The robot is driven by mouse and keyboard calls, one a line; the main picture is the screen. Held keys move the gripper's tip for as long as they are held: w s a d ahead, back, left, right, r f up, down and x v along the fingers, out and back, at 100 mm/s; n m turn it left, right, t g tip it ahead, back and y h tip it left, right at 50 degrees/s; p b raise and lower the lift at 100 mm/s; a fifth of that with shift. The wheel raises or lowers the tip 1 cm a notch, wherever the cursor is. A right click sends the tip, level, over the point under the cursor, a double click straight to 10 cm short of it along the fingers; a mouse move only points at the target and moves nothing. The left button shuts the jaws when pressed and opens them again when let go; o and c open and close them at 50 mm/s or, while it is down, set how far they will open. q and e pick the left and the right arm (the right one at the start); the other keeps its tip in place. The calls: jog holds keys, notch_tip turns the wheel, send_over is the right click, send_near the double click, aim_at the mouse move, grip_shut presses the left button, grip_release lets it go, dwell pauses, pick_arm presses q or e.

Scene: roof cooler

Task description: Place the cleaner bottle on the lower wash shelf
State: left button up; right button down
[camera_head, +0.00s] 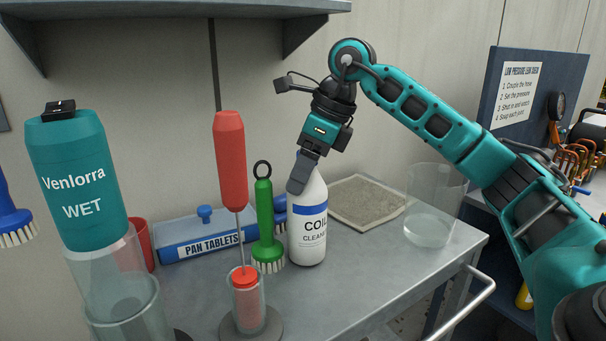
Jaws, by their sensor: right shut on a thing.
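The white cleaner bottle (308,240) has a blue band and lettering that begins "COIL". It is upright at the middle of the steel wash surface (380,270); I cannot tell whether its base touches the steel. My right gripper (303,172) reaches down from above and is shut on the bottle's top, hiding the cap and neck. A second grey shelf (170,8) on brackets runs along the wall above. My left gripper is not in view.
A green brush (265,225) is close left of the bottle, near a blue pan tablets box (208,242). A red-handled tool (230,160) stands in a clear holder in front. A teal Venlorra container (80,180), a mat (366,202) and a clear beaker (432,215) flank them. The front right is bare.

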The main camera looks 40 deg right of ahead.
jog(key=shift+c, duration=0.8)
grip_release()
jog(key=shift+f, duration=0.1)
